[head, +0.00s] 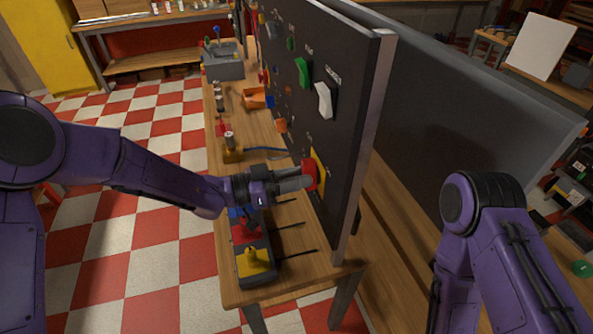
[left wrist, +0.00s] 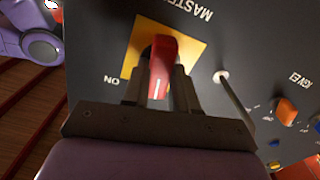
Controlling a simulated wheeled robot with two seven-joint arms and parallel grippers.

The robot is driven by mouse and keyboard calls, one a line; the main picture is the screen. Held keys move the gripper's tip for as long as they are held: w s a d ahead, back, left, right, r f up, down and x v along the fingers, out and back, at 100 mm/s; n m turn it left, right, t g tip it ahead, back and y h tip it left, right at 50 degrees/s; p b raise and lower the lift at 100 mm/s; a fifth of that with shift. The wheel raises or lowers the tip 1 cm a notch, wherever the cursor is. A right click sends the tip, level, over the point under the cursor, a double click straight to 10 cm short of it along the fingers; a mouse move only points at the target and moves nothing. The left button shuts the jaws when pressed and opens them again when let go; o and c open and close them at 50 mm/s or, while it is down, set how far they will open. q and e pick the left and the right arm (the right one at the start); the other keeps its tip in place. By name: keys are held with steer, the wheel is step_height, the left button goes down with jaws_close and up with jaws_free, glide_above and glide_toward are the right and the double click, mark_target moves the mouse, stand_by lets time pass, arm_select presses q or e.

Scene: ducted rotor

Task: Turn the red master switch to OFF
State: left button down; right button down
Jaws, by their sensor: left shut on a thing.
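The red master switch (head: 310,175) sits on a yellow plate (head: 319,172) low on the near end of the upright dark panel (head: 340,110). In the left wrist view, the red handle (left wrist: 160,65) lies between my finger pads, its white line running up and down the picture. The word ON is at the lower left of the yellow plate (left wrist: 192,52); no OFF mark shows. My left gripper (head: 303,179) is shut on the handle, and it also shows in the left wrist view (left wrist: 160,88). My right gripper is out of view; only its arm shows.
A white rocker switch (head: 324,100) and a green one (head: 302,72) are higher on the panel. A toggle lever (left wrist: 232,92) sticks out beside the master switch. A block with coloured levers (head: 258,262) stands on the wooden bench (head: 290,288) below my left gripper.

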arm_select(q)
steer(key=shift+r+n+p, duration=0.2)
steer(key=shift+n+p, duration=1.45)
steer(key=shift+n, duration=1.55)
steer(key=c, duration=0.9)
jaws_free()
steer(key=shift+f, duration=0.1)
